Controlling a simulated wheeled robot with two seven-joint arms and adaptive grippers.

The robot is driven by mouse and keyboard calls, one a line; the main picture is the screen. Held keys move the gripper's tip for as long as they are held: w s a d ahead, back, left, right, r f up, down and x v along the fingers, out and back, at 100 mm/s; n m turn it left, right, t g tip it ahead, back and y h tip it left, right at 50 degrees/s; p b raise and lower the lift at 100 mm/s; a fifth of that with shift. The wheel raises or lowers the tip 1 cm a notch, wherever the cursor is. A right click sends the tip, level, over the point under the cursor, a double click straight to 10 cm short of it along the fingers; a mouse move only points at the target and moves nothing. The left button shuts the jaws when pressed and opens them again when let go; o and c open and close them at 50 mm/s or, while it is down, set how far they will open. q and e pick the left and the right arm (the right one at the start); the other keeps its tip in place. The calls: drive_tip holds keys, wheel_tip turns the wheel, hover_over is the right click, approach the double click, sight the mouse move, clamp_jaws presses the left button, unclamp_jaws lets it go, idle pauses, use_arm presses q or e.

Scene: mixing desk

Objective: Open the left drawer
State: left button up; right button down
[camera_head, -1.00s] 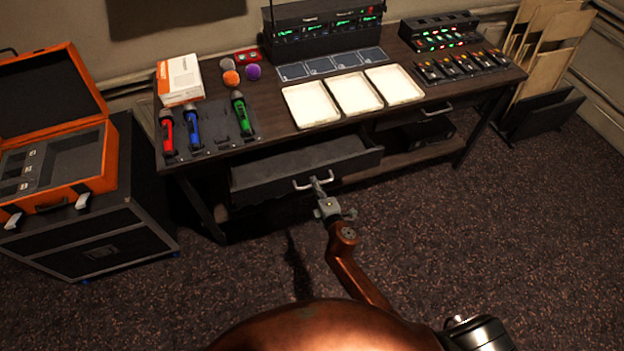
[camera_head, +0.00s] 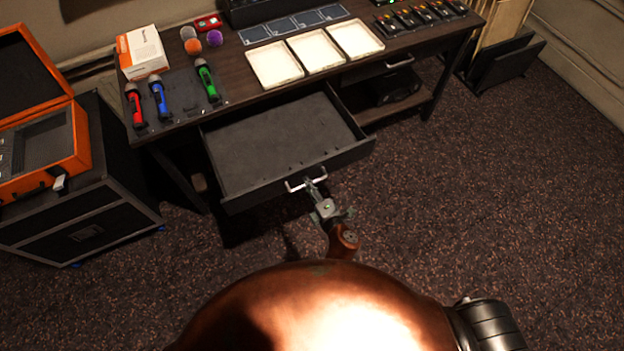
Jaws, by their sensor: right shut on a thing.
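The left drawer (camera_head: 285,140) of the desk is pulled well out, and its dark inside looks empty. Its silver handle (camera_head: 294,186) is on the middle of the front panel. My right gripper (camera_head: 314,187) is at the handle and shut on it, in front of the drawer. My copper-coloured right arm fills the lower middle of the view. My left gripper does not show.
An open orange case (camera_head: 75,150) on a black crate (camera_head: 85,205) stands at left. The right drawer (camera_head: 375,69) is shut. The carpet at right is clear.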

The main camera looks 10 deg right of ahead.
drive_tip(key=c, duration=2.1)
unclamp_jaws()
drive_tip(key=shift+s, duration=0.1)
drive_tip(key=v, duration=1.2)
drive_tip(key=shift+f, duration=0.1)
